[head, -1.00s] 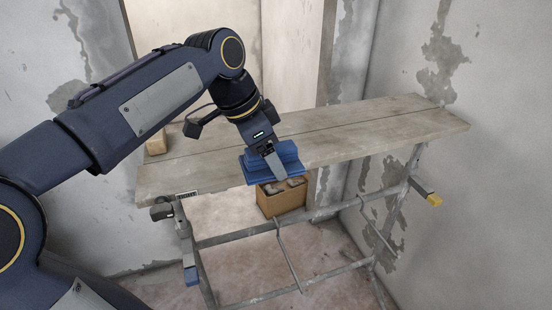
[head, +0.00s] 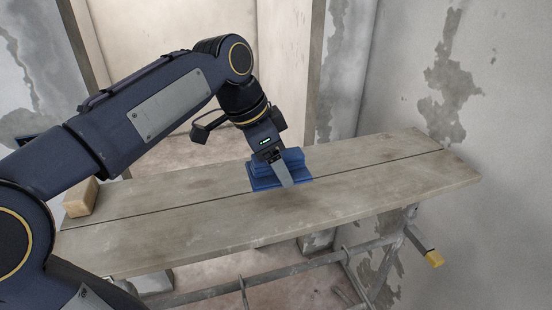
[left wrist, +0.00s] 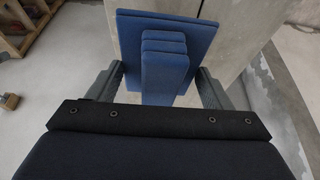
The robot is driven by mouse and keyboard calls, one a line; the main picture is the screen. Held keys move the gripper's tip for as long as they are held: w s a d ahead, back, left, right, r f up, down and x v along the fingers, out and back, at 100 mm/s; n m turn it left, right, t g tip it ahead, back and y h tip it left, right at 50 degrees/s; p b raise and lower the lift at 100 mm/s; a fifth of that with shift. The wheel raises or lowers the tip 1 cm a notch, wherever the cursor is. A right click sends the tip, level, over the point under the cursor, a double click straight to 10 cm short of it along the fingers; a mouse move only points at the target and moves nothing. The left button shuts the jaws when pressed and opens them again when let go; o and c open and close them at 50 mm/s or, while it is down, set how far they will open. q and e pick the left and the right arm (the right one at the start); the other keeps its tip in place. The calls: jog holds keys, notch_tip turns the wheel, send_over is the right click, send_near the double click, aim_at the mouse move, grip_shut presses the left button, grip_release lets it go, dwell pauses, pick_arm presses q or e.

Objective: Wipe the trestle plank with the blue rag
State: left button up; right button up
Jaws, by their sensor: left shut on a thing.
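The trestle plank (head: 210,231) is a long grey board with a dark lengthwise seam and some darker smudges. The blue rag (head: 264,184) is a folded pad near the middle of the plank, over the seam. It looks to be on or just above the surface; I cannot tell if it touches. My left gripper (head: 277,170) is shut on the rag from above. In the left wrist view the rag (left wrist: 165,50) sits between the two fingers, with the plank (left wrist: 240,35) behind it. My right gripper is not in view.
A wooden block (head: 81,197) stands at the plank's left end. The trestle's metal frame (head: 375,255) with a yellow-ended bar (head: 433,258) is below. A patchy plaster wall (head: 490,100) rises close behind the right end. The plank right of the rag is clear.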

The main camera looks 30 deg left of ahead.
aim_at(284, 202)
pick_arm(q)
jog(key=shift+s, duration=0.1)
notch_tip(284, 202, down, 7)
jog(key=b, duration=0.6)
jog(key=shift+f, duration=0.15)
jog(key=w, duration=0.1)
jog(key=w+d+p, duration=0.1)
jog(key=w+d, duration=0.1)
jog(key=shift+w+d+r+p, duration=0.1)
jog(key=shift+d+r+p, duration=0.2)
jog(key=shift+p, duration=0.1)
jog(key=shift+w+d, duration=0.45)
jog(key=shift+w, duration=0.05)
jog(key=shift+f, duration=0.1)
jog(key=shift+f, duration=0.55)
jog(key=shift+s+a+f+b, duration=0.15)
jog(key=shift+s+a+b, duration=0.65)
jog(key=shift+s+a, duration=0.85)
